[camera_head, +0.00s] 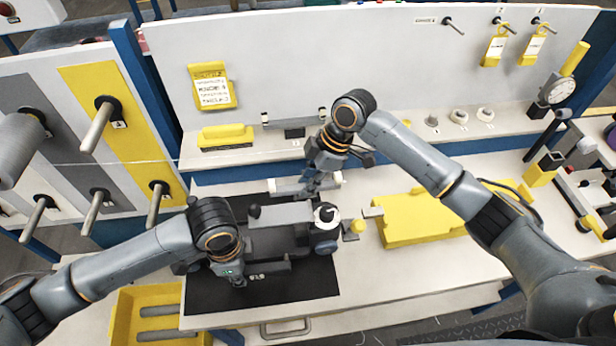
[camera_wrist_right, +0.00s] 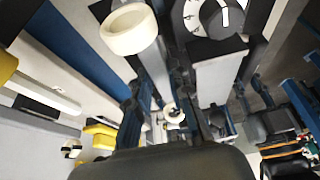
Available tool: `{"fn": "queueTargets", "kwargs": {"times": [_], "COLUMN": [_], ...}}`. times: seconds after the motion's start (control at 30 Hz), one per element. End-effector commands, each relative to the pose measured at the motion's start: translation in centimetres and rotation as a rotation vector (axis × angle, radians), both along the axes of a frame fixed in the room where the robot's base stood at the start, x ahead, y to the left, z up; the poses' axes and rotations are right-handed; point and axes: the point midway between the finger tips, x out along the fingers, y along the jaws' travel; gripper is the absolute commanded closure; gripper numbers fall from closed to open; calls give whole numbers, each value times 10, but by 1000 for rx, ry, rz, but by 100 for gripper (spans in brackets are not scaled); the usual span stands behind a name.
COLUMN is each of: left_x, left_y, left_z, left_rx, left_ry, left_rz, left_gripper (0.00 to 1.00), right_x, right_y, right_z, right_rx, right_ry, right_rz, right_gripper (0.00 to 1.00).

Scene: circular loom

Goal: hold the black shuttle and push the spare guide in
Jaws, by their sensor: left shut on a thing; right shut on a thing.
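The black shuttle (camera_head: 278,238), a dark grey body with a black knob and round ends, sits on a black mat (camera_head: 300,285) in the head view. My left gripper (camera_head: 250,268) is shut on its near side, and the contact is partly hidden by the wrist. My right gripper (camera_head: 314,182) points down just behind the shuttle and is shut on a small pale part that I take to be the spare guide. The part is mostly hidden. In the right wrist view a white ring (camera_wrist_right: 130,28) and a white-marked dial (camera_wrist_right: 210,12) show close up; their link to the guide is unclear.
A yellow tray (camera_head: 425,222) lies right of the mat, with a small yellow-topped piece (camera_head: 354,229) between. A yellow bin (camera_head: 150,315) stands at the front left. A shelf (camera_head: 385,143) with small parts runs behind. The front right table top is clear.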

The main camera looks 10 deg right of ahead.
Motion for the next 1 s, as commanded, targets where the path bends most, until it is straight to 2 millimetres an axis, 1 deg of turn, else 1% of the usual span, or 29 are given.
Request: {"fn": "queueTargets", "kwargs": {"times": [0.17, 0.2, 0.27, 0.3, 0.33, 0.6, 0.73, 0.87, 1.0], "left_x": [-1, -1, -1, -1, -1, -1, -1, -1, -1], "left_y": [0, 0, 0, 0, 0, 0, 0, 0, 1], "left_z": [-1, -1, -1, -1, -1, -1, -1, -1, -1], "left_rx": [2, 2, 2, 2, 2, 2, 2, 2, 2], "left_ry": [2, 2, 2, 2, 2, 2, 2, 2, 2], "left_rz": [0, 0, 0, 0, 0, 0, 0, 0, 0], "left_gripper": [100, 100, 100, 100, 100, 100, 100, 100, 100], "right_x": [0, 0, 0, 0, 0, 0, 1, 1, 1], "right_y": [0, 0, 0, 0, 0, 0, -3, -11, -23], "right_z": [-9, -10, -10, -10, -10, -10, -3, 16, 44], "right_rx": [-1, 0, 0, 0, 0, -1, 0, -1, -1], "right_ry": [1, 0, 0, 0, 0, 0, -2, -4, -4], "right_rz": [0, 1, 1, 1, 1, 0, -1, 0, -1], "right_gripper": [100, 78, 66, 58, 54, 54, 54, 54, 54]}}
